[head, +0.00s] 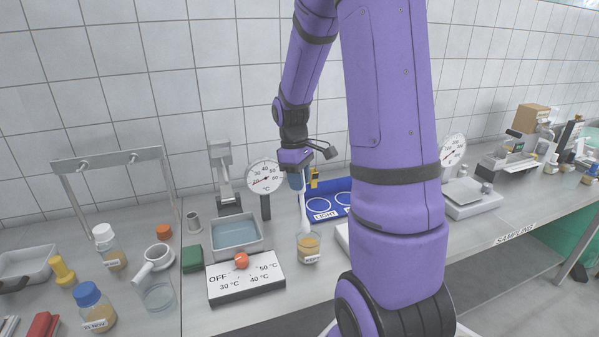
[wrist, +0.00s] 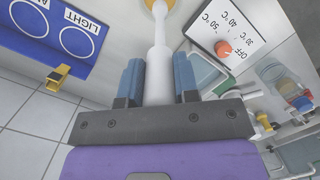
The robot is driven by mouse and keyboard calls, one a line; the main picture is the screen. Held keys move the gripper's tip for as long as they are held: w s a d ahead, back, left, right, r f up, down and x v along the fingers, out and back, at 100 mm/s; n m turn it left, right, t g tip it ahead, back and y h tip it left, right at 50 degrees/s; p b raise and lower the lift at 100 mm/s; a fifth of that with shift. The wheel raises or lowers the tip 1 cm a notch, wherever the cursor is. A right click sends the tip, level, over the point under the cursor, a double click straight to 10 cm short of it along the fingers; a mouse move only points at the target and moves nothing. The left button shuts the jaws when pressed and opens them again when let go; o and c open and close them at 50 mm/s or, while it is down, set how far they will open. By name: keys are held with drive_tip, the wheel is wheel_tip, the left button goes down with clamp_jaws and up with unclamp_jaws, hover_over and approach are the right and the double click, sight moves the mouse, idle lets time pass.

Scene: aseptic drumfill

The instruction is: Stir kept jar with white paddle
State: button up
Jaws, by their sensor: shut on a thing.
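My gripper (head: 297,182) is shut on the handle of the white paddle (head: 304,214) and points down. In the wrist view the white paddle (wrist: 159,62) stands between the two blue fingers of my gripper (wrist: 158,82). A small clear jar with yellow-brown contents and a white label (head: 309,248) stands on the bench right below. The paddle's lower end is at the jar's mouth; I cannot tell how deep it reaches. In the wrist view only a bit of the jar (wrist: 150,4) shows at the top edge, around the paddle's far end.
A dial panel marked OFF to 50 °C (head: 246,281) is left of the jar, with a water bath (head: 236,234) behind. A blue LIGHT board (head: 335,208) lies behind right. A blue-capped jar (head: 92,305) and a beaker (head: 158,294) stand left.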

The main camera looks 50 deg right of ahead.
sight(302, 194)
drive_tip(key=shift+s+f, duration=0.2)
drive_tip(key=shift+f, duration=1)
drive_tip(key=shift+s+f, duration=0.15)
drive_tip(key=shift+f, duration=1.1)
drive_tip(key=shift+s+f, duration=0.2)
drive_tip(key=shift+f, duration=1)
drive_tip(key=shift+d, duration=0.1)
